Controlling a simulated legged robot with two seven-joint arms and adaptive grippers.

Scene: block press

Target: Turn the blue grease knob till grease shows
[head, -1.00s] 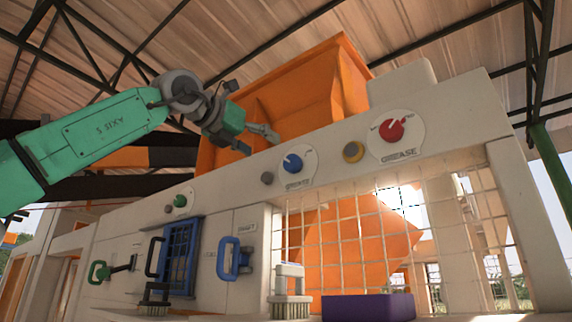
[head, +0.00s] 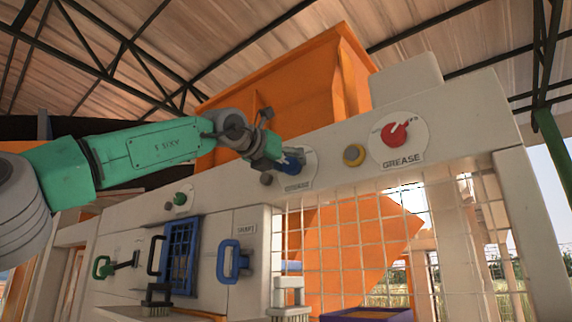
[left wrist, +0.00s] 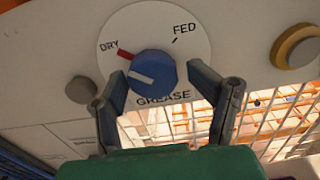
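The blue grease knob (left wrist: 154,72) sits on a white round dial (left wrist: 200,25) marked DRY, FED and GREASE. Its white pointer line faces left, a little below the red mark by DRY. In the head view the knob (head: 296,158) is partly hidden by my left gripper (head: 289,160). In the left wrist view my left gripper (left wrist: 157,78) is open, its two fingers apart on either side of the knob's lower part. I cannot tell whether they touch it. No grease is visible. My right gripper is in neither view.
Wire mesh (head: 345,215) lies below; an orange hopper (head: 285,95) rises behind.

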